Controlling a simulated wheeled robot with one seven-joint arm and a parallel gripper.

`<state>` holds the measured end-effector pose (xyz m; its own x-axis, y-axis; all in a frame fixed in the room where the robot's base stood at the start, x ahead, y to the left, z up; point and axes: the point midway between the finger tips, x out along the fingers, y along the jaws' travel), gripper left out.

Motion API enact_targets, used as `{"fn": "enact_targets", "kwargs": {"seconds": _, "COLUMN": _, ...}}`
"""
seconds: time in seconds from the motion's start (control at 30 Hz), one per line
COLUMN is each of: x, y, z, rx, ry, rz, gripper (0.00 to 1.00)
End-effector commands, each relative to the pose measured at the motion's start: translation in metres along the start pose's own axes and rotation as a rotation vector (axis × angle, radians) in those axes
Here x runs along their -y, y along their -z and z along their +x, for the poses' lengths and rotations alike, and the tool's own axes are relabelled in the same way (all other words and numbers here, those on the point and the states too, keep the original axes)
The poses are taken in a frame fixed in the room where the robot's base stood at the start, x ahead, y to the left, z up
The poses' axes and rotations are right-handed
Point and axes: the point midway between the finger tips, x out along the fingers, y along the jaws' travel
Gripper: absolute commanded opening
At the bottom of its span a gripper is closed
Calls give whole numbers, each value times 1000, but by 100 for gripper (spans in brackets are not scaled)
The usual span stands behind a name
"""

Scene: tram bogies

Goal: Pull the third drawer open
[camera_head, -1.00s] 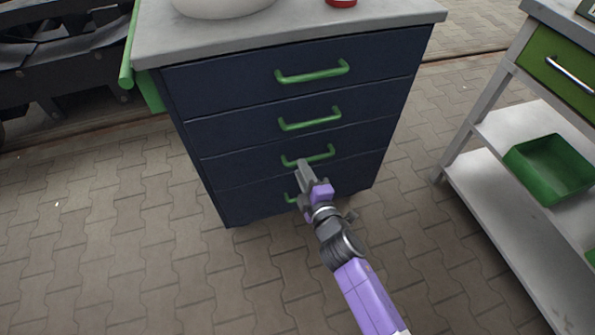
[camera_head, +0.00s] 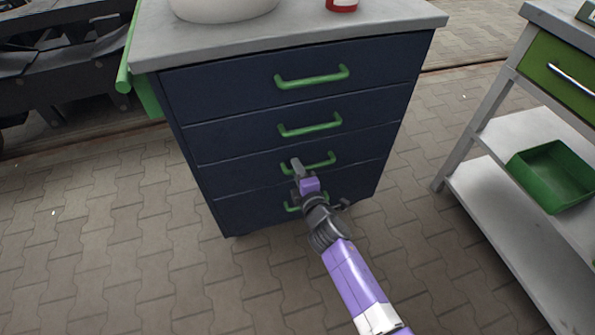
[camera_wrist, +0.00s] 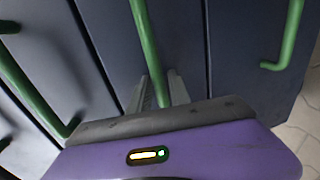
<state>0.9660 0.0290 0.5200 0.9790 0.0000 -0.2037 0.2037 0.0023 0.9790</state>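The dark blue cabinet has several drawers with green bar handles, and all of them look shut. The third drawer (camera_head: 355,162) from the top has its handle (camera_head: 323,161) partly behind my gripper (camera_head: 296,165). In the wrist view this handle (camera_wrist: 147,45) runs down between the two grey fingers of my gripper (camera_wrist: 160,92). A finger stands on each side of the bar, with narrow gaps showing, so the gripper looks open around it. The contact at the fingers' base is hidden by the purple gripper body.
The second drawer's handle (camera_head: 310,127) is above and the bottom handle (camera_head: 291,208) is below, close to my gripper. A workbench with a shelf (camera_head: 490,185) and a green bin (camera_head: 553,172) stands at right. The paved floor before the cabinet is clear.

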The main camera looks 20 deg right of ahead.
Motion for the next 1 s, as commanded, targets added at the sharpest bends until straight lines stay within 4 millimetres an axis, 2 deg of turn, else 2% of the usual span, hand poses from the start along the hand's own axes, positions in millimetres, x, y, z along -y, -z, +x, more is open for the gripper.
{"fn": "enact_targets", "kwargs": {"seconds": 0.17, "x": 0, "y": 0, "z": 0, "rx": 0, "ry": 0, "rz": 0, "gripper": 23}}
{"fn": "enact_targets", "kwargs": {"seconds": 0.3, "x": 0, "y": 0, "z": 0, "rx": 0, "ry": 0, "rz": 0, "gripper": 0}}
{"fn": "enact_targets", "kwargs": {"seconds": 1.0, "x": 0, "y": 0, "z": 0, "rx": 0, "ry": 1, "rz": 1, "gripper": 0}}
